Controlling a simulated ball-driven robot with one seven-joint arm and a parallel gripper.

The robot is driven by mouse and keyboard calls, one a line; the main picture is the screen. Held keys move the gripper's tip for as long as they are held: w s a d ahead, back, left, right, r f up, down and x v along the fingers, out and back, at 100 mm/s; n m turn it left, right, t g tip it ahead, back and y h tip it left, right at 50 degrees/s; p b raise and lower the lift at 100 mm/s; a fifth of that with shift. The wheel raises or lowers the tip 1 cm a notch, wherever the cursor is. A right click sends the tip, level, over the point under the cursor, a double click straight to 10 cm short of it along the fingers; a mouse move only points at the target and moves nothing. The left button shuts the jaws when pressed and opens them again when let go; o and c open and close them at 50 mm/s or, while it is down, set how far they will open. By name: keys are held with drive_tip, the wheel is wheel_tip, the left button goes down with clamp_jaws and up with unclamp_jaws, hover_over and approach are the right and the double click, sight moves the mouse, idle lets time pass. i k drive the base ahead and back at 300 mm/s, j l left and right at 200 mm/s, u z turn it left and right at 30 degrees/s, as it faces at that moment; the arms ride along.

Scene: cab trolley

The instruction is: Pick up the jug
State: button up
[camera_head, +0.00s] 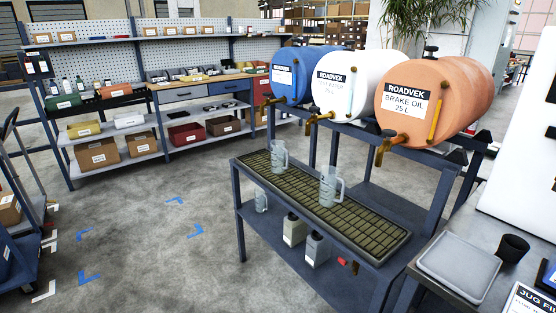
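Two clear jugs with handles stand upright on the grated drip tray (374,227) of the dark blue stand. The nearer jug (328,186) is right of the tray's middle, below the brake oil drum's side. The farther jug (278,157) is nearer the tray's back left. A smaller clear vessel (261,201) stands on the lower shelf; I cannot tell if it is also a jug. My gripper is not in view.
Blue (290,76), white (338,86) and orange (432,97) drums with brass taps lie above the tray. A grey bench (440,290) with a black cup (512,248) stands at the right. A trolley (15,255) is at left. The middle floor is clear.

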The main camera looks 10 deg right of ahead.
sight(279, 155)
drive_tip(key=i+j, duration=0.2)
drive_tip(key=i, duration=0.15)
drive_tip(key=i+j, duration=0.15)
drive_tip(key=i, duration=0.25)
drive_tip(key=i+j, duration=0.2)
drive_tip(key=i, duration=0.15)
drive_tip(key=u, duration=0.05)
